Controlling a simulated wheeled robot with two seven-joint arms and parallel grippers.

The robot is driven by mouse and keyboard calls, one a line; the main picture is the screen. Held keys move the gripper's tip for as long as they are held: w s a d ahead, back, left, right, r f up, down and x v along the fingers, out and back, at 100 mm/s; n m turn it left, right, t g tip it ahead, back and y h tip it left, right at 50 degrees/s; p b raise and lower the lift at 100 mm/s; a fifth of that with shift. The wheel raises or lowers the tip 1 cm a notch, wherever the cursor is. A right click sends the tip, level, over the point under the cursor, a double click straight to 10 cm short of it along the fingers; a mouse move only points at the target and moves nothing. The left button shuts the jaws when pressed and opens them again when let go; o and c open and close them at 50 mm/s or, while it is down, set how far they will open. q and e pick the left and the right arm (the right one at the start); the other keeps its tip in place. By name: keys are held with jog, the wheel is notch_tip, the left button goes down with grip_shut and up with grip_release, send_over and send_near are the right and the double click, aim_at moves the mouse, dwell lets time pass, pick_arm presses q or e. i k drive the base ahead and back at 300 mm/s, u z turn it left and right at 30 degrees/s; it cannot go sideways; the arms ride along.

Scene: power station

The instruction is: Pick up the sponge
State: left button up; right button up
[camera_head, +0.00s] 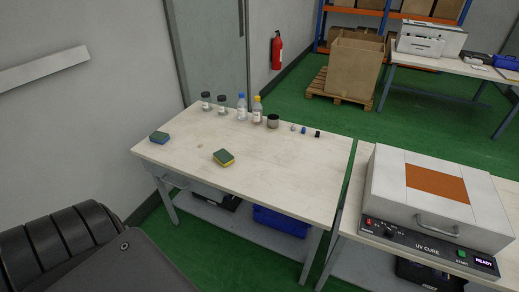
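A second sponge (159,137), green on top with blue below, lies at the table's left end. Both lie apart from the other things on the table. No gripper is in view, and nothing touches either sponge.
Several bottles (242,107) and a dark cup (273,121) stand along the table's back edge, with small items (304,131) beside them. A UV cure box (440,195) sits on the right table.

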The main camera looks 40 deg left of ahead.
aim_at(223, 157)
jog(key=z, duration=0.15)
jog(key=i, duration=0.8)
jog(key=u, duration=0.6)
jog(key=i, duration=0.55)
jog(key=u, duration=0.5)
